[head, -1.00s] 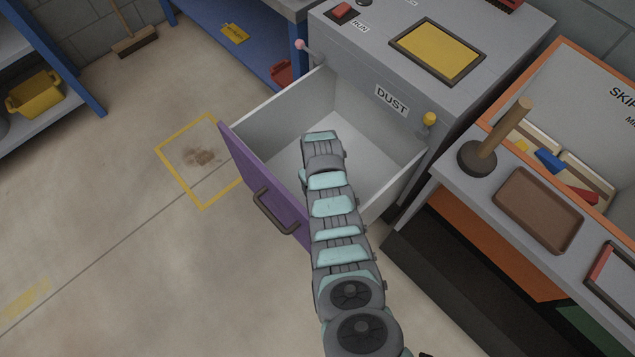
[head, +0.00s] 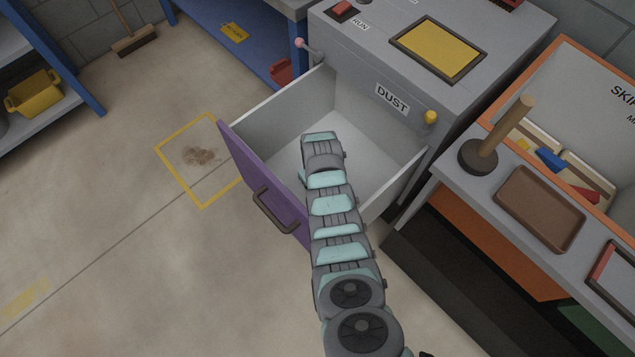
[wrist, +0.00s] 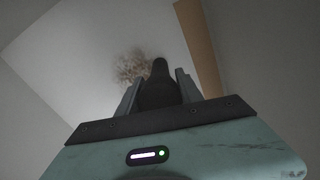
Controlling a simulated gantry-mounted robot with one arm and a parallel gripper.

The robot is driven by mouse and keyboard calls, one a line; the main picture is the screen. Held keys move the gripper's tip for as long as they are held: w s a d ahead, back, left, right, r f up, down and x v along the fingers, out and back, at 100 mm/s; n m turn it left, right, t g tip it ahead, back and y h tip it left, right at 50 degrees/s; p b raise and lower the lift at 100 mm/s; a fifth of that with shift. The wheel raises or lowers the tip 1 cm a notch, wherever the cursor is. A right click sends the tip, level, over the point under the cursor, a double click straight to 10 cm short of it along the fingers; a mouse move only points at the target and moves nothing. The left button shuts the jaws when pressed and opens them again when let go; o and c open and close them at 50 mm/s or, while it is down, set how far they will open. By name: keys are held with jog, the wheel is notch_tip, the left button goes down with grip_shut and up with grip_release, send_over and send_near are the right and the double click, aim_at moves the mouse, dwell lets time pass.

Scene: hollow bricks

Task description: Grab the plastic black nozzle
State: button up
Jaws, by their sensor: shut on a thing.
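The black nozzle (wrist: 159,88) shows in the wrist view as a dark, rounded piece between the two fingers. My gripper (wrist: 158,92) is shut on it, with one finger on each side. Its lower part is hidden behind the gripper body. In the head view my arm reaches down into the open drawer (head: 268,115) under the DUST label, and the arm hides both the gripper and the nozzle there.
The drawer's purple front (head: 250,180) and pale walls surround the arm's end. A brown patch of debris (wrist: 130,66) lies in the wrist view beyond the fingers. A bench with a brown tray (head: 538,208) and an upright wooden handle (head: 505,128) stands at right. Open floor lies left.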

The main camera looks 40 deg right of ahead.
grip_shut()
